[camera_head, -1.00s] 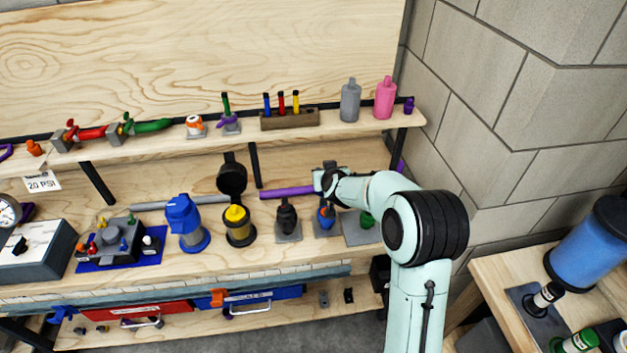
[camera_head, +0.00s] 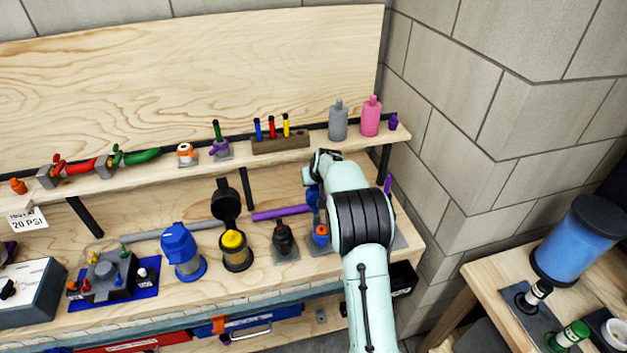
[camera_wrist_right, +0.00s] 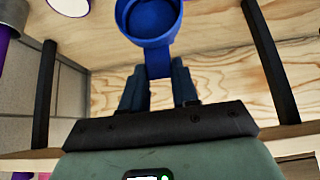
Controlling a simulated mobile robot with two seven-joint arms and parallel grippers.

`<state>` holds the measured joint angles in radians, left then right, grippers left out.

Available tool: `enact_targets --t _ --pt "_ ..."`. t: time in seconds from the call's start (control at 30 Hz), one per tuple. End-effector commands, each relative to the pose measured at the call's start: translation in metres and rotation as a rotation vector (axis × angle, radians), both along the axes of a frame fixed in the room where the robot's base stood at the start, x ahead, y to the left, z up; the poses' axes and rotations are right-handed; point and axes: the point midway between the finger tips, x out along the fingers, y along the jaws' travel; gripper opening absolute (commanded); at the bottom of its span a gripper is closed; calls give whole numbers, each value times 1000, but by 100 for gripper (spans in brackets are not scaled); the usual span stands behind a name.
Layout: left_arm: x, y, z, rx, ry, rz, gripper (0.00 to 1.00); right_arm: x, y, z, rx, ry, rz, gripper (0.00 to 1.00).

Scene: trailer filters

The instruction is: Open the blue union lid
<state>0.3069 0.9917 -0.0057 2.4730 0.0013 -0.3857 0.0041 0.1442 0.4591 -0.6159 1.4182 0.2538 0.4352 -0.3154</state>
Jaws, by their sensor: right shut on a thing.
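The blue union lid (camera_head: 313,196) stands raised behind and above a small union with an orange top (camera_head: 320,232) on the right part of the bench; my right arm partly hides it. In the right wrist view, the round hollow of the blue lid (camera_wrist_right: 152,18) faces the camera, with its tab between the fingers. My right gripper (camera_wrist_right: 158,82) is shut on this tab; it shows in the head view (camera_head: 318,162) near the upper shelf's front edge. My left gripper is not in view.
A larger union with a closed blue lid (camera_head: 181,250), a union with a yellow top and raised black lid (camera_head: 235,248), and a dark union (camera_head: 282,238) stand to the left. A purple pipe (camera_head: 280,213) lies behind. The upper shelf (camera_head: 350,150) overhangs close to my gripper.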

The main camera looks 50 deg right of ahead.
Motion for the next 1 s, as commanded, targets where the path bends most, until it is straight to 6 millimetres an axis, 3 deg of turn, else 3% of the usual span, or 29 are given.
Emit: enact_targets --t 0.03,0.4,0.43,0.5,0.8,1.0 --pt "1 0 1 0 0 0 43 4 -3 7 -10 -16 -3 0" --pt "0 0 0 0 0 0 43 3 -3 7 -8 -14 -2 0" --pt "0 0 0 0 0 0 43 4 -3 7 -8 -14 -2 39" --pt "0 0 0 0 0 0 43 3 -3 6 -7 -12 -2 55" --pt "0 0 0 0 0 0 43 1 -1 4 -3 -4 -1 55" --pt "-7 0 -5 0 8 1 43 -11 7 22 -2 -6 1 55"
